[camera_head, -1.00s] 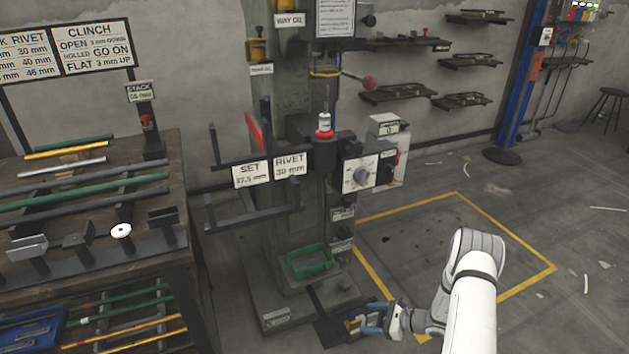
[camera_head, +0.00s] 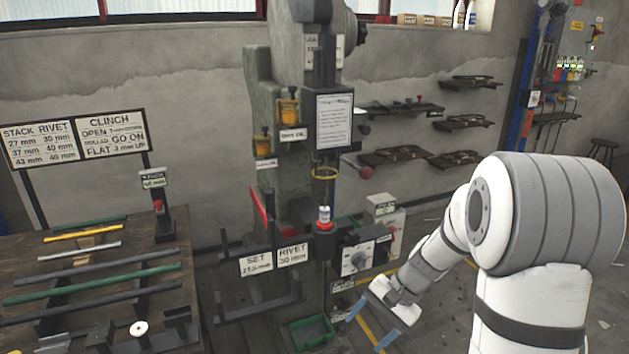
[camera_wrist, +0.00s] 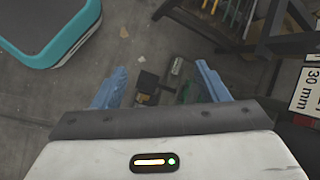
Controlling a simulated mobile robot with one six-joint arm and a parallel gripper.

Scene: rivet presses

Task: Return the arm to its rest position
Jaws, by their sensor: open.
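My white arm (camera_head: 540,230) rises at the right of the head view, bent, with its wrist low in front of the press. My gripper (camera_head: 372,323) shows at its end, with blue fingers apart and nothing visible between them. In the wrist view the two blue fingers of my gripper (camera_wrist: 158,88) are spread wide, with floor and a blurred green tray (camera_wrist: 187,92) seen beyond the gap. The rivet press (camera_head: 262,120) stands left of my gripper, apart from it as far as I can tell.
A workbench (camera_head: 110,240) with several rods stands at the left. Shelves (camera_head: 400,155) line the back wall. A teal-edged grey body (camera_wrist: 48,30) shows in the wrist view.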

